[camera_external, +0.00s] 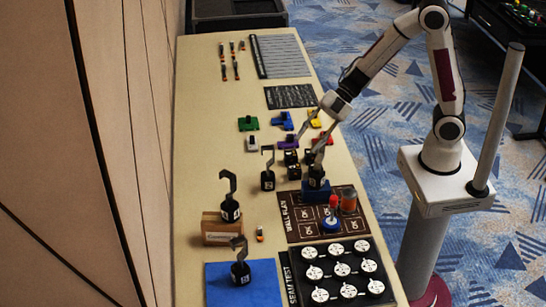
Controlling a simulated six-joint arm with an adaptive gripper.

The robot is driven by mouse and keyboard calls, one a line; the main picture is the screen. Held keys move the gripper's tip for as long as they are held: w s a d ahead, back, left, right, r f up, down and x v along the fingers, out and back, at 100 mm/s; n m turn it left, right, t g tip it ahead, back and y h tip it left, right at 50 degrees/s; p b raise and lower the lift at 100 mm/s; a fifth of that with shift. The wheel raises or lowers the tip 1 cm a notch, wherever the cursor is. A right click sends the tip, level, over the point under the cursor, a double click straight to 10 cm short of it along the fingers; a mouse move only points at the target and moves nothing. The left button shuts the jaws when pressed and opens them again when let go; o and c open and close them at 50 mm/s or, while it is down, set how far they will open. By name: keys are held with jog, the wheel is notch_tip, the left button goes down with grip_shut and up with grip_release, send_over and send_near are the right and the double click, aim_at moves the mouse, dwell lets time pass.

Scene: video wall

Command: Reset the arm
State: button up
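My arm is bent, with its gripper (307,146) low over the table (205,130) and pointing down. Its two grey fingers look spread apart, and I see nothing held between them. Below the right fingertip, a black weight (316,179) stands on a blue block (316,191). I cannot tell whether the fingertip touches it, and any hook on it is hidden or merges with the finger. The left fingertip is close to a purple piece (288,142).
Several black cubes (292,157) lie under the gripper. Hooked black weights stand on the table (268,181), a wooden block (229,211) and a blue mat (240,273). The table's left side is mostly clear.

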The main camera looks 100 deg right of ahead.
jog(key=s+d+r+m+h, duration=0.6)
jog(key=d+r+m+h, duration=0.3)
jog(key=r, duration=0.2)
jog(key=s+a+f+m+g+y, duration=0.1)
jog(key=s+a, duration=0.4)
jog(key=s, duration=0.5)
jog(key=s+a+m+g+y, duration=0.2)
jog(key=s+a+m, duration=0.2)
jog(key=s, duration=0.6)
jog(key=shift+s+a+f+m+g, duration=0.35)
jog(key=shift+a+f+m+g, duration=0.05)
jog(key=shift+a, duration=0.15)
